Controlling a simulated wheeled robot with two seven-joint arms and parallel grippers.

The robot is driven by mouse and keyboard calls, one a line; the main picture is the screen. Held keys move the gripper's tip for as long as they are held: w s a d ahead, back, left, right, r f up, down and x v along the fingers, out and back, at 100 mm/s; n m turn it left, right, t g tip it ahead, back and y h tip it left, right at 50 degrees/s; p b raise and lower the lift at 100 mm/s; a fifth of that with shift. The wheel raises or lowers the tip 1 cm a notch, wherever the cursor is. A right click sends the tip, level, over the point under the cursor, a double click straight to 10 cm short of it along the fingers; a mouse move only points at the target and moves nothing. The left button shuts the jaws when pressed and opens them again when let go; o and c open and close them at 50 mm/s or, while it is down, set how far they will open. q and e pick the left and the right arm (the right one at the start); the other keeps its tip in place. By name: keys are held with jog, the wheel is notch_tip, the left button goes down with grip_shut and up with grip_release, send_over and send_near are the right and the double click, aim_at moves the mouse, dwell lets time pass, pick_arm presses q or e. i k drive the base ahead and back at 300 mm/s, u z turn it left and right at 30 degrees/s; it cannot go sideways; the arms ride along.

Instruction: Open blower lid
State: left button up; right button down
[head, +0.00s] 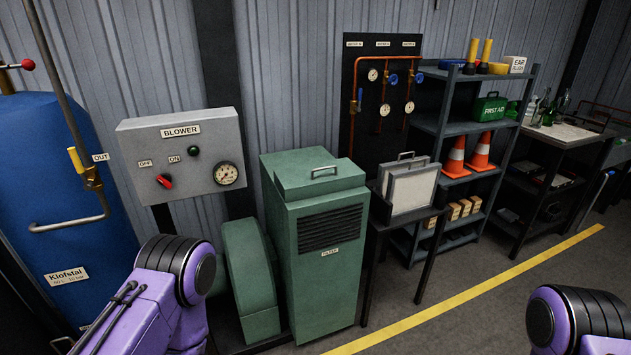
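The green blower cabinet (330,265) stands upright on the floor in the middle, with a dark louvred vent and a small filter label on its front. Its lid (312,175) is a green top cover with a metal handle (324,171), and it looks closed. A grey blower control box (183,155) with a red switch, a green-black button and a gauge is on the wall to the left. Parts of my purple arms show at the bottom left and bottom right. Neither gripper is in view.
A rounded green housing (247,275) stands just left of the cabinet. A small stand with pale framed filter panels (409,188) is close on the right. A blue tank (50,200) is at far left. Black shelves (460,128) hold cones and a first aid box. Floor beyond the yellow line is clear.

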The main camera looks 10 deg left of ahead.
aim_at(294, 183)
jog(key=z, duration=0.85)
jog(key=i, duration=0.95)
jog(key=u, duration=0.15)
